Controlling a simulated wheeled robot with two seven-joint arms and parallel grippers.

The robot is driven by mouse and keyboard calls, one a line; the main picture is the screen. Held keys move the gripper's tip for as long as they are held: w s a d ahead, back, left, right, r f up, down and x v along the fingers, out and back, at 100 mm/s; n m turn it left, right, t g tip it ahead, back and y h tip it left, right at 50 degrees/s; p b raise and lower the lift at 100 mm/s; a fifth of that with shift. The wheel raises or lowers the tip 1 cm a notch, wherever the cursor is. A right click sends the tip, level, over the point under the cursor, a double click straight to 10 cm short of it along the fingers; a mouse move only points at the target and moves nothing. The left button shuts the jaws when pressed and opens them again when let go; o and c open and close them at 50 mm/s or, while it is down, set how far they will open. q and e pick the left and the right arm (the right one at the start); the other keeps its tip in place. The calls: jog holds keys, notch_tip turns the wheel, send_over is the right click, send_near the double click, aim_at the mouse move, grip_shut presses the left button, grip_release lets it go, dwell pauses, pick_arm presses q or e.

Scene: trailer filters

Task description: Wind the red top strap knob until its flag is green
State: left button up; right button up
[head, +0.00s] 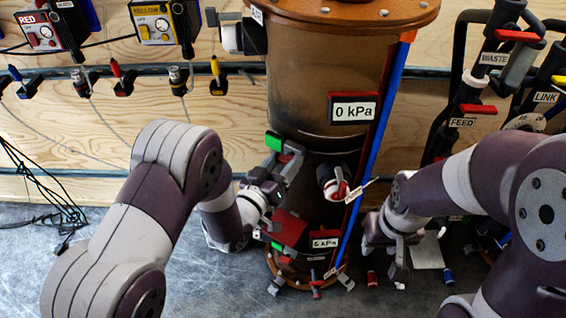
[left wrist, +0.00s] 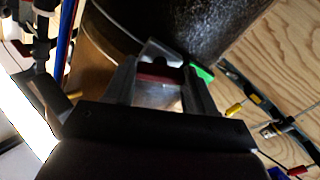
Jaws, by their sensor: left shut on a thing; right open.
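The brown upright filter housing (head: 325,75) stands in the middle of the head view. My left gripper (head: 288,160) is at its left side, level with the upper strap. In the left wrist view, my left gripper (left wrist: 160,88) has its two fingers around the red top strap knob (left wrist: 158,74) and is shut on it. The flag (head: 274,141) beside this knob shows green; it is also green in the left wrist view (left wrist: 202,73). The fingers mostly hide the knob in the head view. My right gripper (head: 402,258) is open and empty, low at the right of the housing.
A 0 kPa sign (head: 354,108) is on the housing. A lower red part (head: 289,229) has another green flag (head: 276,247) near the base. A red-and-white valve (head: 335,187) faces front. Pipes labelled FEED (head: 462,122) and WASTE stand right.

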pick_arm(q)
jog(key=shift+n, duration=1.2)
jog(key=o, duration=1)
jog(key=shift+o, duration=0.2)
jog(key=v, duration=1.2)
jog(key=shift+s+a, duration=0.2)
jog(key=shift+s, duration=0.15)
